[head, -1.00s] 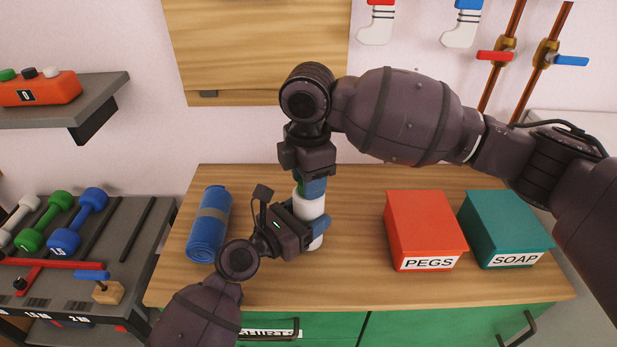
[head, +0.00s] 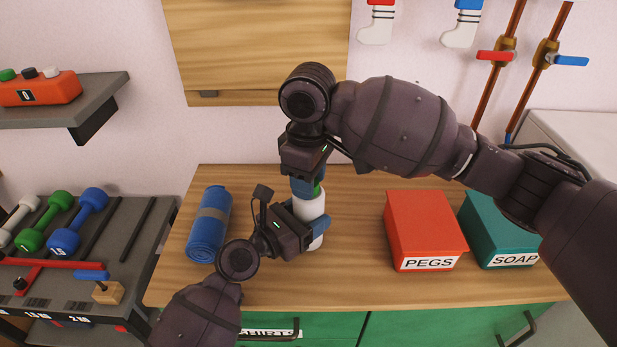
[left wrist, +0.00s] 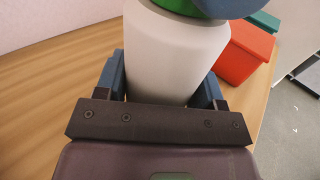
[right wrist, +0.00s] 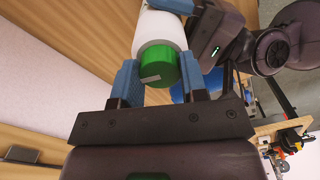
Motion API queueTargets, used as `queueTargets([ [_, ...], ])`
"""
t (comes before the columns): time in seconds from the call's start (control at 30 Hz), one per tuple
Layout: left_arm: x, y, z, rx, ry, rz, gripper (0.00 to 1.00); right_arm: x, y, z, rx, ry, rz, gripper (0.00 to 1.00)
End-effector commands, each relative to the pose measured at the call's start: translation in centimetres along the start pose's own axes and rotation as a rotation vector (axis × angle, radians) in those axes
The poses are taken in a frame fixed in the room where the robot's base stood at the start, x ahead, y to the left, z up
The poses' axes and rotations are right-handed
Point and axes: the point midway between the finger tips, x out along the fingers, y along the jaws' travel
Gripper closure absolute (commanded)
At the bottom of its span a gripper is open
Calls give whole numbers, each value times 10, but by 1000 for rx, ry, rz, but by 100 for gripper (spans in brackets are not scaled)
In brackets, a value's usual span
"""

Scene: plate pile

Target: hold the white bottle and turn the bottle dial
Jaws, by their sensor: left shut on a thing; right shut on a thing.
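The white bottle (head: 309,207) stands upright on the wooden counter. It also shows in the left wrist view (left wrist: 172,55) and the right wrist view (right wrist: 160,30). Its green dial (right wrist: 158,68) sits on top and has a pale mark on its face. My left gripper (head: 314,232) is shut on the bottle's body from the front left, with one blue finger on each side. My right gripper (head: 308,187) comes from above and is shut on the dial, with its blue fingers (right wrist: 160,82) on either side. The dial is mostly hidden in the head view.
A red PEGS box (head: 425,228) and a teal SOAP box (head: 488,229) stand to the right. A rolled blue mat (head: 209,224) lies to the left, near my left arm. A dumbbell rack (head: 95,250) is farther left. The counter between bottle and red box is clear.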

Motion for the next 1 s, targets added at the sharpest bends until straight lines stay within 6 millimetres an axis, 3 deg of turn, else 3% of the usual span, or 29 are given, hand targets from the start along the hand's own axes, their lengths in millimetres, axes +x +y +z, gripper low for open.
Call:
queueTargets([
  [0.3, 0, -1, 1, 1, -1, -2, 81, -1, 0, 0, 108, 1, 1, 84],
  [0.8, 0, -1, 1, 1, -1, -2, 81, -1, 1, 0, 126, 2, 1, 84],
  [0.83, 0, -1, 1, 1, -1, -2, 81, -1, 1, 0, 126, 2, 1, 59],
  [1.0, 0, -1, 1, 1, -1, -1, 81, -1, 0, 0, 125, 1, 1, 34],
])
